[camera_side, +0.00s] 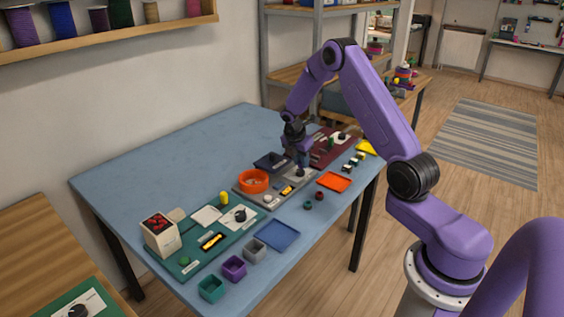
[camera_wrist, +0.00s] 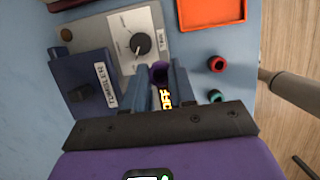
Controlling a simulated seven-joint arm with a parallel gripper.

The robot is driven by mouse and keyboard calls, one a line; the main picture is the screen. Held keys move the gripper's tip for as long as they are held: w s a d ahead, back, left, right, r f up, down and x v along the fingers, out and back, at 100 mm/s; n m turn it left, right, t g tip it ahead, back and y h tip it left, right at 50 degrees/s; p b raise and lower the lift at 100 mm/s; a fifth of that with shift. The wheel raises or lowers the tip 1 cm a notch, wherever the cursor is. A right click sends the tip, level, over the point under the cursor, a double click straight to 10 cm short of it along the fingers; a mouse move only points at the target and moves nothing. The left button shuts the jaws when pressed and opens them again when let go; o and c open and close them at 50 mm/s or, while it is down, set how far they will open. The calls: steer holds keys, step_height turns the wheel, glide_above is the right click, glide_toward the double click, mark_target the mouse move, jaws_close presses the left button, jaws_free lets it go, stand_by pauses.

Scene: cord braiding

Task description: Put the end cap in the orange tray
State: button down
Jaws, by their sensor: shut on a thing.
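The orange tray (camera_side: 334,181) is a shallow square lying flat near the table's front edge. In the wrist view the orange tray (camera_wrist: 240,11) is at the top right and its visible floor is empty. My gripper (camera_wrist: 161,76) is shut on a small dark purple piece (camera_wrist: 159,72), which looks like the end cap; the fingers hide much of it. In the side view my gripper (camera_side: 302,168) is over the grey machine panel, left of and behind the orange tray. There the held piece is too small to make out.
A red cap (camera_wrist: 216,64) and a teal cap (camera_wrist: 215,96) lie on the table beside the panel. The panel carries a black knob (camera_wrist: 141,43), a dark tumbler box (camera_wrist: 88,84) and a yellow-marked switch (camera_wrist: 166,99). A round orange bowl (camera_side: 254,181) stands left of my gripper.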

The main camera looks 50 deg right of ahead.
glide_above(335, 182)
steer(key=shift+a+f, duration=0.4)
steer(key=shift+f, duration=3)
steer(key=shift+f, duration=0.3)
steer(key=c, duration=0.9)
jaws_free()
steer(key=shift+o, duration=0.2)
step_height(335, 182, up, 11)
